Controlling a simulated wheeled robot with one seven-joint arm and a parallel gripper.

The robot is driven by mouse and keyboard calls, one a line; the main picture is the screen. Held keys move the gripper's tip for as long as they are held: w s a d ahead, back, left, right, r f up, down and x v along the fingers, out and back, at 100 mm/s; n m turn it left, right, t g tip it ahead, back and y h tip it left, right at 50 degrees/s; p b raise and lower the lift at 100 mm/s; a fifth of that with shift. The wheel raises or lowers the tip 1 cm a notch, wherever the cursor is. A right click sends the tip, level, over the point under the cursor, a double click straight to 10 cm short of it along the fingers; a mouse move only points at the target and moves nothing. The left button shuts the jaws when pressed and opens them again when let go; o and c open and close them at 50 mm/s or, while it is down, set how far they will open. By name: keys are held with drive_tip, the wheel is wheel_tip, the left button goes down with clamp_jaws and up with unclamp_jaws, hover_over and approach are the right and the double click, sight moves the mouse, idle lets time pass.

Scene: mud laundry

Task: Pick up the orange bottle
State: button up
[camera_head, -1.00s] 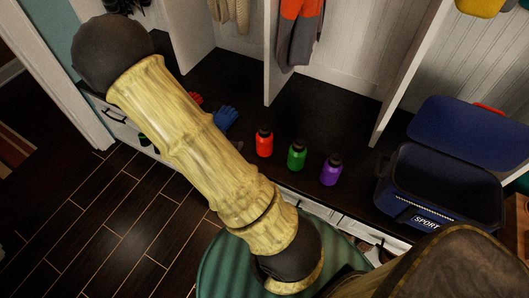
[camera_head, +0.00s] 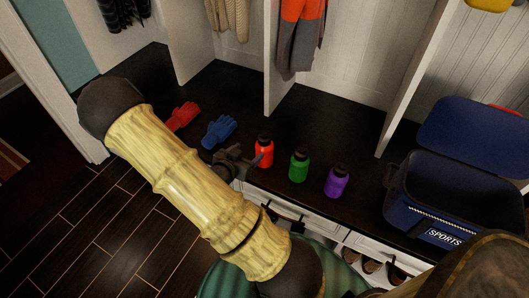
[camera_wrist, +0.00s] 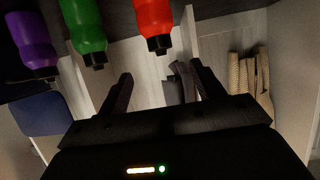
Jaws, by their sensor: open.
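The orange bottle (camera_head: 264,153), red-orange with a black cap, stands upright on the dark bench, leftmost of three bottles in the head view. In the wrist view the orange bottle (camera_wrist: 154,20) appears upside down at the top, beyond the fingers and between their directions. My gripper (camera_head: 250,160) is just left of the bottle in the head view, partly behind my arm. In the wrist view my gripper (camera_wrist: 160,82) has its two fingers spread apart with nothing between them. Whether a finger touches the bottle cannot be told.
A green bottle (camera_head: 299,166) and a purple bottle (camera_head: 336,182) stand to the right on the bench. A blue sports cooler (camera_head: 440,205) with its lid open is farther right. Blue gloves (camera_head: 219,131) and red gloves (camera_head: 183,115) lie to the left. White dividers (camera_head: 283,80) rise behind.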

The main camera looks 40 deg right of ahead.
sight(261, 141)
drive_tip(key=b+x, duration=0.1)
drive_tip(key=x, duration=0.8)
drive_tip(key=shift+w+d+f, duration=0.1)
drive_tip(key=shift+d+f, duration=0.1)
drive_tip(key=shift+d, duration=0.1)
drive_tip(key=b+x, duration=0.1)
drive_tip(key=x, duration=0.4)
drive_tip(key=shift+d, duration=0.1)
drive_tip(key=c, duration=1.4)
drive_tip(key=shift+r, duration=0.1)
